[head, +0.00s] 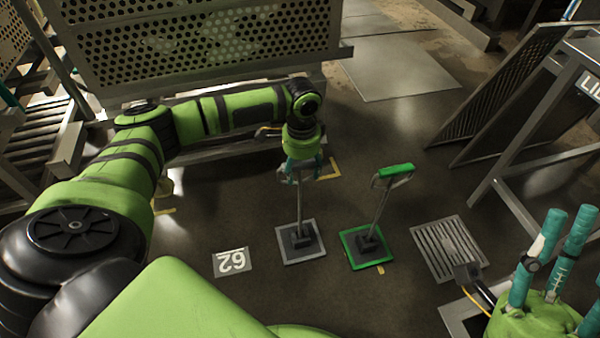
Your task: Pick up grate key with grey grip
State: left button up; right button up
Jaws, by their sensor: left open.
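The grate key with the grey grip (299,210) stands upright in a grey-edged square base (290,258) on the floor. My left gripper (303,172) is open and points down over the top of this key. Its fingers overlap the grip in the picture and hide most of it, so I cannot tell whether they touch it. A second key with a green grip (396,170) stands in a green-edged base (352,258) to the right, leaning slightly right. My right gripper (556,245) is at the lower right, fingers up and spread, with nothing between them.
A perforated metal crate (200,45) stands behind my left arm. A floor plate marked 62 (232,262) lies left of the keys, and a slotted drain grate (448,248) lies right. A metal frame (515,190) stands at the right. Floor between them is clear.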

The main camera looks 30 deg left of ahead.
pick_arm(q)
jog(key=shift+f+p, duration=0.2)
jog(key=shift+p, duration=0.4)
dwell(0.8)
grip_shut()
